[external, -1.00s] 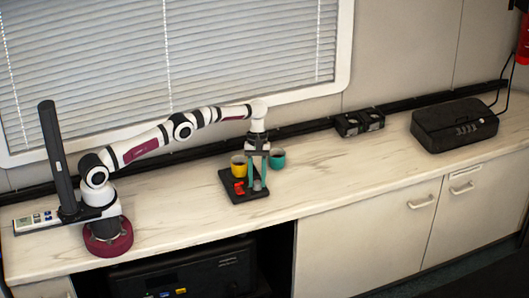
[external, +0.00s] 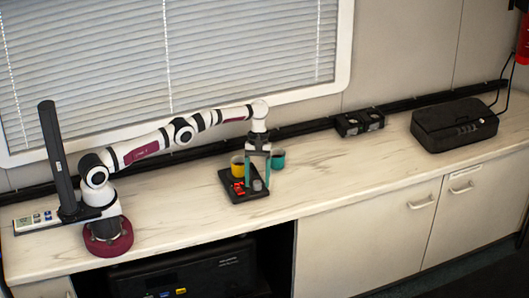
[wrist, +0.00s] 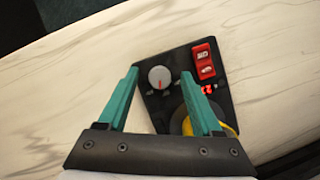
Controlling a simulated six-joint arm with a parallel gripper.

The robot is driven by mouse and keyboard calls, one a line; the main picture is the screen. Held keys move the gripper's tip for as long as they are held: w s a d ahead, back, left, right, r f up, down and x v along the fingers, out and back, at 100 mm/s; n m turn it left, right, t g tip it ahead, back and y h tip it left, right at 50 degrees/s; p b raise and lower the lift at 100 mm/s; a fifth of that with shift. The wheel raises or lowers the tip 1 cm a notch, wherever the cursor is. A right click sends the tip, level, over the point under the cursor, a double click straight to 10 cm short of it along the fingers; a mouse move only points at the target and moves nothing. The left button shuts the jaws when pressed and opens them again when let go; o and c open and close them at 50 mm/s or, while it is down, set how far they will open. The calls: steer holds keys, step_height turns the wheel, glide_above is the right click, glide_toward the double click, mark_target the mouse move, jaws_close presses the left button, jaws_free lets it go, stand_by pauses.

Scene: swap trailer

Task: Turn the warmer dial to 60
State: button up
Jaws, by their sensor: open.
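The black mug warmer (external: 232,193) lies on the counter, with a grey knob-shaped dial (wrist: 159,77) near one corner. The dial also shows in the external view (external: 257,184). A yellow mug (external: 237,166) stands on the warmer, partly hidden by a finger in the wrist view. My gripper (wrist: 160,73) is open, its teal fingers on either side of the dial, with visible gaps. Whether the tips reach dial height is unclear.
A black twin-socket box (external: 359,123) and a larger black case (external: 454,125) stand farther right. The counter (external: 330,175) right of the warmer is clear; its front edge runs close by.

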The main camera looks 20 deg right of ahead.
mark_target(257, 182)
steer(key=r, duration=0.3)
steer(key=s+r, duration=0.1)
steer(key=shift+a+r, duration=0.15)
steer(key=shift+r, duration=0.25)
steer(key=s+a+r, duration=0.4)
steer(key=s+r, duration=0.2)
steer(key=s, duration=0.3)
steer(key=shift+s+a, duration=0.3)
steer(key=shift+a, duration=0.05)
steer(key=shift+r, duration=0.1)
